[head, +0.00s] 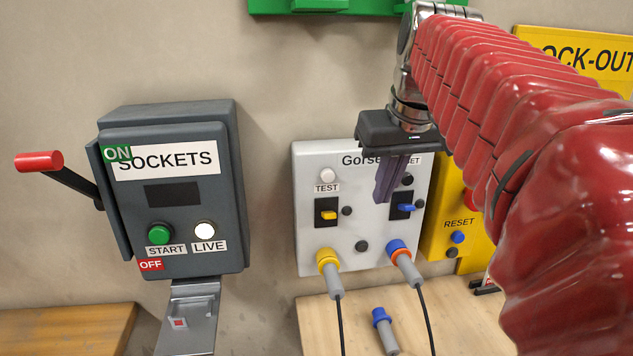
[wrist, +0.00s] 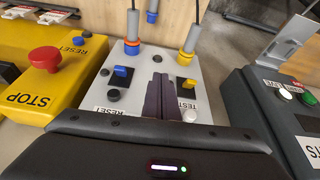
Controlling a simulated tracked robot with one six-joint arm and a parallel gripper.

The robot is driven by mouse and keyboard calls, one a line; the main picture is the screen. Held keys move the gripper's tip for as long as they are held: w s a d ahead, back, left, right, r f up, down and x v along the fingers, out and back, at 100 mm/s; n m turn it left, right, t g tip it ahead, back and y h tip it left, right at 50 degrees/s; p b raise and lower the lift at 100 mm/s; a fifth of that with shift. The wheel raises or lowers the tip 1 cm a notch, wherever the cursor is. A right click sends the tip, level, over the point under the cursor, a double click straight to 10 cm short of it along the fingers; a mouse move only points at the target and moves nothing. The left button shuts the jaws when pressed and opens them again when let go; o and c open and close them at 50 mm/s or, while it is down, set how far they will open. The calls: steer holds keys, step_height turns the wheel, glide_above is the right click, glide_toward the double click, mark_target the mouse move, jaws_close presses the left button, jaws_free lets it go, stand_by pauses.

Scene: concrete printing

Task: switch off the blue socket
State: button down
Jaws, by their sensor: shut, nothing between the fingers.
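The grey-white socket panel (head: 310,240) is on the wall in the middle of the head view. Its blue switch (head: 405,208) sits on a black plate at the right; it also shows in the wrist view (wrist: 122,76). The blue socket (head: 397,246) below it holds a plug with an orange ring and a cable. A yellow switch (head: 328,215) and a yellow socket (head: 326,256) with a plug are at the left. My gripper (head: 384,198) is shut and empty, pointing down in front of the panel between the two switches. I cannot tell whether it touches the panel.
A dark SOCKETS box (head: 175,245) with a red-knobbed handle (head: 40,161) raised beside ON stands left. A yellow box with a red STOP button (wrist: 45,58) is beside the panel. A loose blue-ended plug (head: 384,328) lies on the wooden bench (head: 330,320) below.

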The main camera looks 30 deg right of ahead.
glide_toward(406, 205)
steer(key=v, duration=0.4)
steer(key=shift+w+d+r+m, duration=0.15)
steer(key=shift+r+m, duration=0.1)
steer(key=shift+m, duration=0.05)
steer(key=shift+f, duration=0.1)
steer(key=x, duration=1)
